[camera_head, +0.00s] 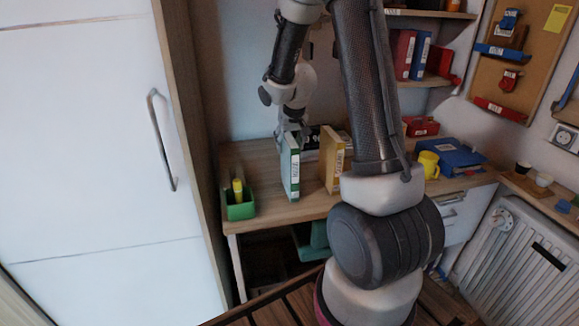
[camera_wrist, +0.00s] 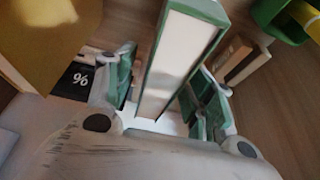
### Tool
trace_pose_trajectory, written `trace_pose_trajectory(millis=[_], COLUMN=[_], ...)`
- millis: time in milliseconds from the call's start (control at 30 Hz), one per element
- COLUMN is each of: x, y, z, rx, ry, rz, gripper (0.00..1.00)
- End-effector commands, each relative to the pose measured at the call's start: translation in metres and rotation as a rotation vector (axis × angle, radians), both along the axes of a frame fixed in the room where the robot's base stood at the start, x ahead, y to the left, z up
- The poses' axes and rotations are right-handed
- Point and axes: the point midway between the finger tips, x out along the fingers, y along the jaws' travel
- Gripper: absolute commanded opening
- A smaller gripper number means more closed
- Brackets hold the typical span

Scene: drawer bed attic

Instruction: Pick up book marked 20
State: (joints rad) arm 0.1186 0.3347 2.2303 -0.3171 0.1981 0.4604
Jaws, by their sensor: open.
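A green book (camera_head: 290,168) stands upright on the desk, with a white label on its spine that I cannot read for certain. A yellow book (camera_head: 333,163) stands to its right, also with unclear spine print. I cannot tell which book bears 20. My gripper (camera_head: 291,130) is over the top of the green book. In the wrist view my gripper (camera_wrist: 162,85) is open, with one finger on each side of the green book (camera_wrist: 184,55). I cannot tell whether the fingers touch it.
A green box (camera_head: 240,207) with a yellow object stands left on the desk (camera_head: 262,165). A black item with a white percent-like mark (camera_wrist: 80,78) lies beside the left finger. A yellow mug (camera_head: 428,163) and a blue binder (camera_head: 452,156) are farther right. A white cabinet (camera_head: 95,150) stands left.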

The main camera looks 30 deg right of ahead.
Motion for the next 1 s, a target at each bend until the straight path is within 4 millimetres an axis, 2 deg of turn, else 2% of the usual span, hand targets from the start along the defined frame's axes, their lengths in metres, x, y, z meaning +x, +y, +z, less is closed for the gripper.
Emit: trace_pose_trajectory(millis=[667,933,967,1000], x=[-0.0001,-0.0001,-0.0001,-0.0001], y=[0.0,0.0,0.0,0.0], z=[-0.0049,-0.0048,-0.0048,-0.0048], rx=[0.0,0.0,0.0,0.0], ry=[0.0,0.0,0.0,0.0], rz=[0.0,0.0,0.0,0.0], gripper=[0.54,0.04,0.0,0.0])
